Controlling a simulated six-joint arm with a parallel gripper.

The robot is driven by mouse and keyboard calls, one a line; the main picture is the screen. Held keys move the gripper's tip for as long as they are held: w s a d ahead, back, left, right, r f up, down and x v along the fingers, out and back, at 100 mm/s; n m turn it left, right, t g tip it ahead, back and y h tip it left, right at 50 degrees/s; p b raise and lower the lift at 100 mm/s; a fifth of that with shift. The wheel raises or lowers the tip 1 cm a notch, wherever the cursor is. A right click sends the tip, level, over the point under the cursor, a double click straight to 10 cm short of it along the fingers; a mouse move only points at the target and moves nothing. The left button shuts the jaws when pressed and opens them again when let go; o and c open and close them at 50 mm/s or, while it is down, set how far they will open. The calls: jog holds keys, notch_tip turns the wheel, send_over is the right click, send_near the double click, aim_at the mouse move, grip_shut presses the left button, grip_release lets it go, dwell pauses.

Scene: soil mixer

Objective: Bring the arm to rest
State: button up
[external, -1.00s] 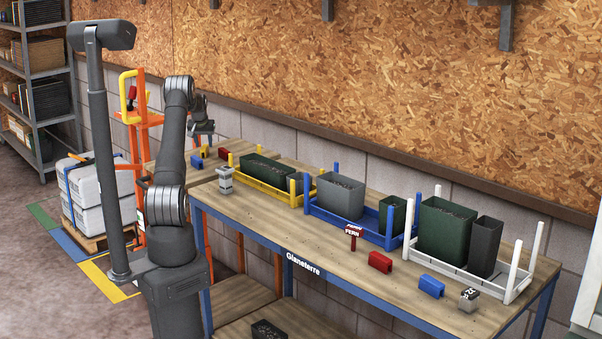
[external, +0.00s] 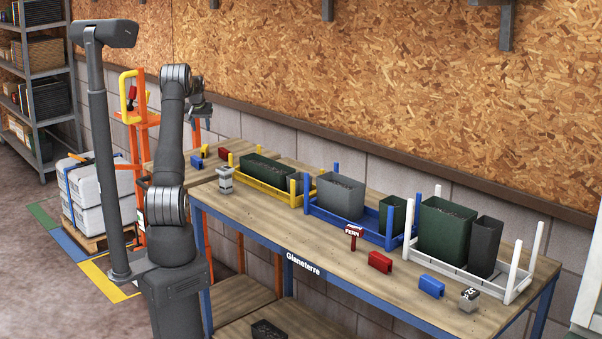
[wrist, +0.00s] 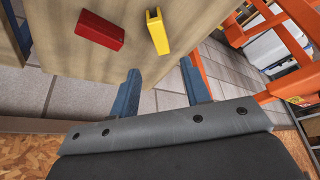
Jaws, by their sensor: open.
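My arm rises beside the left end of the workbench, with my gripper (external: 198,125) raised above and behind the far-left end of the table. In the wrist view my gripper (wrist: 160,92) shows two blue-grey fingers spread apart with nothing between them. Past the fingertips lie a red block (wrist: 100,31) and a yellow block (wrist: 157,30) on the wooden top. Both blocks are apart from the fingers.
The wooden workbench (external: 270,222) holds a yellow rack (external: 268,190), a blue rack (external: 345,222) and a white rack (external: 460,265) with dark pots. Small blocks lie along its front. An orange frame (external: 140,190) stands behind my arm; the chipboard wall is close behind the bench.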

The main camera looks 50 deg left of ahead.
aim_at(204, 146)
jog(key=x, duration=1.1)
jog(key=shift+f, duration=0.25)
jog(key=shift+w+a, duration=0.15)
jog(key=shift+r, duration=1.6)
